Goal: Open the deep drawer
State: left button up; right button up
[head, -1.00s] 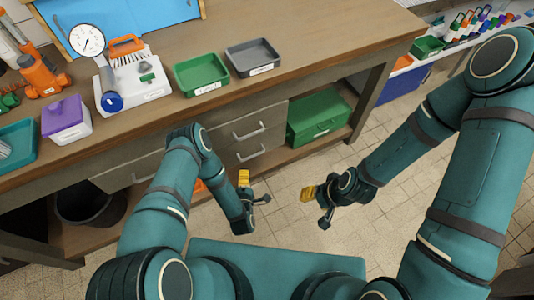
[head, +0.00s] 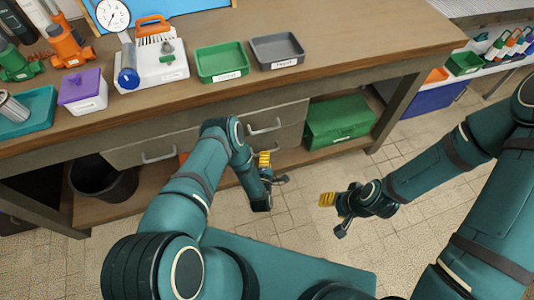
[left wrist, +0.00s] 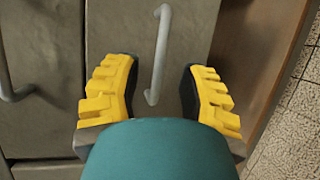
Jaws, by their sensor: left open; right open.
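The grey lower drawer (head: 290,136) is shut under the bench, below a shut upper drawer (head: 288,114) with a silver handle (head: 264,127). In the left wrist view, that silver handle (left wrist: 161,50) lies between the spread yellow fingers, with gaps on both sides. The upper drawer's handle (left wrist: 8,75) is at the left edge there. My right gripper (head: 328,200) is open and empty over the floor, away from the drawers.
A green box (head: 340,122) sits on the lower shelf right of the drawers. A black bin (head: 103,182) stands at the left. A green tray (head: 222,62) and a grey tray (head: 277,50) rest on the bench. The tiled floor (head: 300,225) in front is clear.

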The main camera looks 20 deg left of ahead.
pick_arm(q)
jog(key=shift+b+x, duration=0.45)
jog(key=shift+x, duration=1.7)
grip_shut()
